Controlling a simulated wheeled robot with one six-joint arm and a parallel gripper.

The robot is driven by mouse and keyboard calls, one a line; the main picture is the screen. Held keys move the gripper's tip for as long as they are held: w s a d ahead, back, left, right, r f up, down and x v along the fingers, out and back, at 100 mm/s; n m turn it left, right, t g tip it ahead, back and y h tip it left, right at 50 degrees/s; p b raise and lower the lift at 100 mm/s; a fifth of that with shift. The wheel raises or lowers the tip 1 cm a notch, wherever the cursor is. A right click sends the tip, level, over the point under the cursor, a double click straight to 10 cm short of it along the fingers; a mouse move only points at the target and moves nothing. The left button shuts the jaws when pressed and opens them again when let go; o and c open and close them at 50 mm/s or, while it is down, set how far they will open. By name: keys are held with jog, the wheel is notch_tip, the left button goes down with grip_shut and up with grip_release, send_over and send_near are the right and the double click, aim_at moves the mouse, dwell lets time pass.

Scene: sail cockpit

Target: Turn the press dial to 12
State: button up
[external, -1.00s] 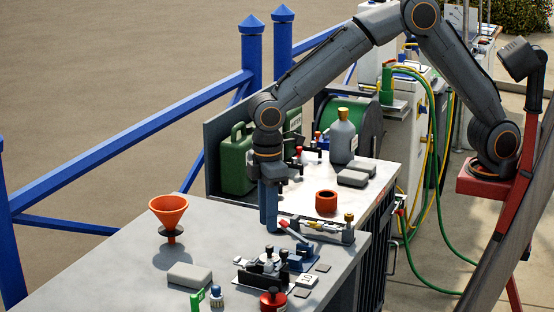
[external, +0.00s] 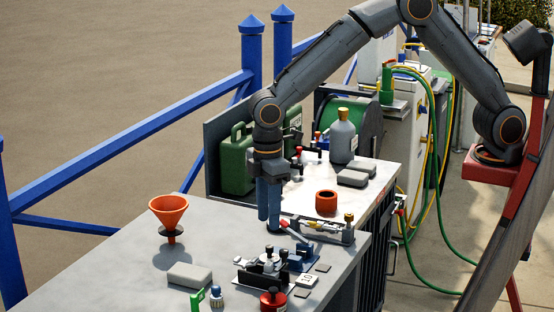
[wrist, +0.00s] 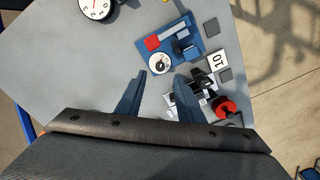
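In the wrist view the blue press plate (wrist: 184,42) carries a red block and a round white dial (wrist: 160,64) with dark marks too small to read. My gripper (external: 268,226) points down above the bench, behind and left of the press in the external view. In the wrist view my gripper (wrist: 161,75) has its two blue fingers apart with nothing between them, and the dial lies just beyond their tips.
A white card marked 10 (wrist: 217,62) and a red-topped object (wrist: 226,108) lie near the press. A black-rimmed round gauge (wrist: 97,9) sits at the top left in the wrist view. An orange funnel (external: 169,211) stands left; bare bench lies between.

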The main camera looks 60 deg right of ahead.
aim_at(269, 246)
notch_tip(269, 246, down, 7)
jog(key=shift+f+p, duration=0.15)
jog(key=shift+p, duration=0.85)
grip_shut()
